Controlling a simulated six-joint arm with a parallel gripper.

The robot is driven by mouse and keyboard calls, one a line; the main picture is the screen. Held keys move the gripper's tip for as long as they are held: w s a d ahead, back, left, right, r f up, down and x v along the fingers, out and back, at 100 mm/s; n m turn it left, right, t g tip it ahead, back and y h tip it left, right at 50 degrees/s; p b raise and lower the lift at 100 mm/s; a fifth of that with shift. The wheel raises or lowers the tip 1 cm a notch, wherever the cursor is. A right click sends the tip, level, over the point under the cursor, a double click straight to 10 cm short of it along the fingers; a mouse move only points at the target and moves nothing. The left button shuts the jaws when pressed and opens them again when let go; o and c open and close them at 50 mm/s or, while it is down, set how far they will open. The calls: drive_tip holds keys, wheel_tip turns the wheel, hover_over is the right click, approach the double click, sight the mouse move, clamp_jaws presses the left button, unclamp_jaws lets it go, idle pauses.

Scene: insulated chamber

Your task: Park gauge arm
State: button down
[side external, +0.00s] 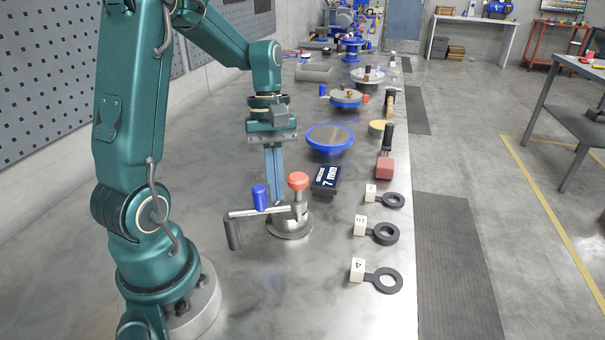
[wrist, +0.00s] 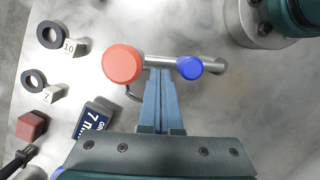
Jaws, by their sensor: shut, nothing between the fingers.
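The gauge arm (side external: 258,211) is a silver horizontal bar with a blue knob (side external: 260,197) on top and a dark grey cylinder (side external: 233,234) hanging at its left end. It reaches left from a metal post on a round base (side external: 289,231), topped by a red knob (side external: 298,181). In the wrist view the red knob (wrist: 122,63) and blue knob (wrist: 189,68) sit either side of my fingertips. My gripper (side external: 274,199) points down, shut and empty, close to the bar between the knobs. I cannot tell whether it touches the bar.
A dark display (side external: 325,180) reading 7 mm stands right of the post. Several black rings with white number tags, one a middle ring (side external: 386,233), line the right edge. A red block (side external: 385,168) and blue round dish (side external: 330,140) lie farther back.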

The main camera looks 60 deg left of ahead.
drive_tip(key=shift+s+d+m, duration=0.1)
drive_tip(key=shift+d+m, duration=0.55)
drive_tip(key=shift+m, duration=0.25)
drive_tip(key=s+d+m+g+y, duration=0.2)
drive_tip(key=s+d+m, duration=0.4)
drive_tip(key=m, duration=0.8)
drive_tip(key=shift+s+d+y, duration=0.35)
drive_tip(key=shift+s+y, duration=0.25)
drive_tip(key=shift+s, duration=0.1)
idle(0.3)
